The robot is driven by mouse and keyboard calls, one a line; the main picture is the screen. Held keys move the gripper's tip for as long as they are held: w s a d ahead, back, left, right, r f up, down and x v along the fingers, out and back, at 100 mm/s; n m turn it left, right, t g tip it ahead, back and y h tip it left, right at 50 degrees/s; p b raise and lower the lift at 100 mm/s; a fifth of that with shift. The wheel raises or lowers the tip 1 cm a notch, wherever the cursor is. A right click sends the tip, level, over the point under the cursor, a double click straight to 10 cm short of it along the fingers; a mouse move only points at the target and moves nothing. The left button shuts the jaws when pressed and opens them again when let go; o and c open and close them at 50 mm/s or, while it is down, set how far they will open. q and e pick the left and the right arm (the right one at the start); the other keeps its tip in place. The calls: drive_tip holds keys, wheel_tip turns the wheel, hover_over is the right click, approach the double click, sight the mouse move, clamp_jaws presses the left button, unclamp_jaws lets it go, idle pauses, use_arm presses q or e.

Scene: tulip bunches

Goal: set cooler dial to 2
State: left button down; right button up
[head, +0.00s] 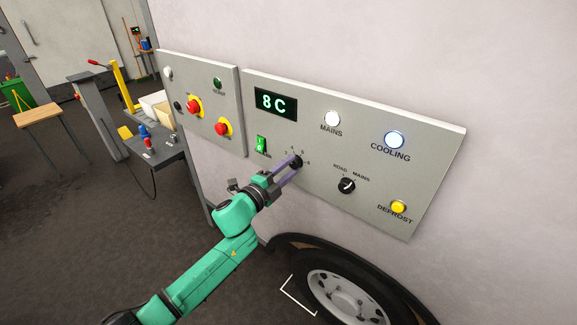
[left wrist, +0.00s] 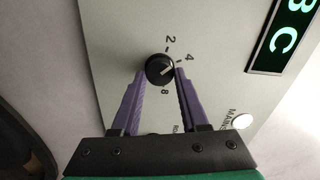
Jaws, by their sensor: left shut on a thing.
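The cooler dial is a black round knob (left wrist: 160,68) on a grey panel, with the numbers 2, 4 and 8 showing around it in the left wrist view. My left gripper (head: 294,163) is shut on this knob, with one purple finger on each side; the fingers (left wrist: 158,76) also show in the left wrist view. They partly hide the scale. The green display (head: 275,103) above reads 8 C. My right gripper is out of view.
The panel also bears a green switch (head: 261,144), a ROAD/MAINS selector (head: 346,186), a lit cooling lamp (head: 394,140) and a yellow defrost button (head: 398,207). Red buttons (head: 194,107) are on the left panel. A wheel (head: 345,298) is below. A cluttered stand (head: 150,150) is at left.

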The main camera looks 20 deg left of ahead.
use_arm(q)
drive_tip(key=n+p, duration=0.2)
drive_tip(key=n, duration=0.4)
drive_tip(key=shift+r, duration=0.15)
drive_tip(key=shift+n, duration=0.3)
drive_tip(key=shift+c, duration=2.1)
unclamp_jaws()
drive_tip(key=shift+s+a+f, duration=0.15)
drive_tip(key=shift+s+f, duration=0.05)
drive_tip(key=shift+s, duration=0.15)
drive_tip(key=b+v, duration=0.3)
drive_tip(key=v, duration=1)
drive_tip(key=shift+s, duration=0.4)
drive_tip(key=shift+a, duration=0.15)
